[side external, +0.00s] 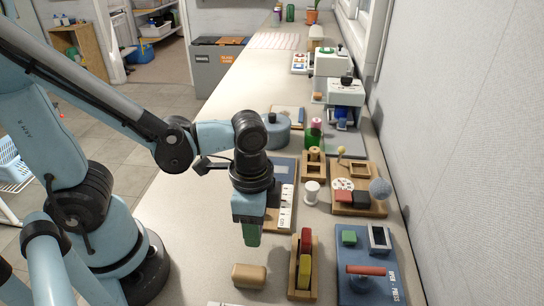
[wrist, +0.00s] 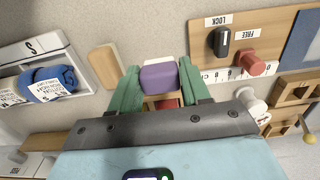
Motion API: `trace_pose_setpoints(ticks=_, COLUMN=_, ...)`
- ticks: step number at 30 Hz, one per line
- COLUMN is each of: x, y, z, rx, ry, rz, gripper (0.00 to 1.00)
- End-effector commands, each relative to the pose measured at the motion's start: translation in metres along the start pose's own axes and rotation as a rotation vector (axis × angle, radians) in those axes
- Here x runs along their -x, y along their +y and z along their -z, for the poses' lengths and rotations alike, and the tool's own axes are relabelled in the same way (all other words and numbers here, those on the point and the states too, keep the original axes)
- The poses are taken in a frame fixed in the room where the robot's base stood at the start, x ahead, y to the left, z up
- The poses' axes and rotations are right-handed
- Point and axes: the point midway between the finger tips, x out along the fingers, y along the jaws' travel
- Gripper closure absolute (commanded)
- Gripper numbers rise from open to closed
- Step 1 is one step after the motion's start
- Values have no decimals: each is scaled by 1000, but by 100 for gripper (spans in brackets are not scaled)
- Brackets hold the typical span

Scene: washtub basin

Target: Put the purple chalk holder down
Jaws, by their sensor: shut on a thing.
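My gripper (side external: 251,240) hangs above the bench in the side view, fingers pointing down. The purple chalk holder (wrist: 159,78) shows between the green fingertips of my gripper (wrist: 160,85) in the wrist view. It has a purple face with a pale upper edge, and my fingers are shut on it. In the side view the fingers hide it. A small red patch shows just below it in the wrist view; I cannot tell what that belongs to.
A tan wooden block (side external: 249,276) lies on the bench near my gripper. A wooden rack (side external: 293,270) with red and yellow blocks stands to the right, beside a blue press board (side external: 352,291). A white tray (wrist: 69,91) holds a blue cloth (wrist: 48,82). A lock board (wrist: 285,28) is at upper right.

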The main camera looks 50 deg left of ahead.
Motion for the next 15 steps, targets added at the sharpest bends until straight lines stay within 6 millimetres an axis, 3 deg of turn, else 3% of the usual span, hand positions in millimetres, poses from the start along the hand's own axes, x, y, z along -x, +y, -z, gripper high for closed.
trace_pose_setpoints(ticks=9, x=-29, y=0, z=1, rx=0, ry=1, rz=1, gripper=82)
trace_pose_setpoints(ticks=15, x=-37, y=0, z=0, rx=1, ry=1, rz=1, gripper=82)
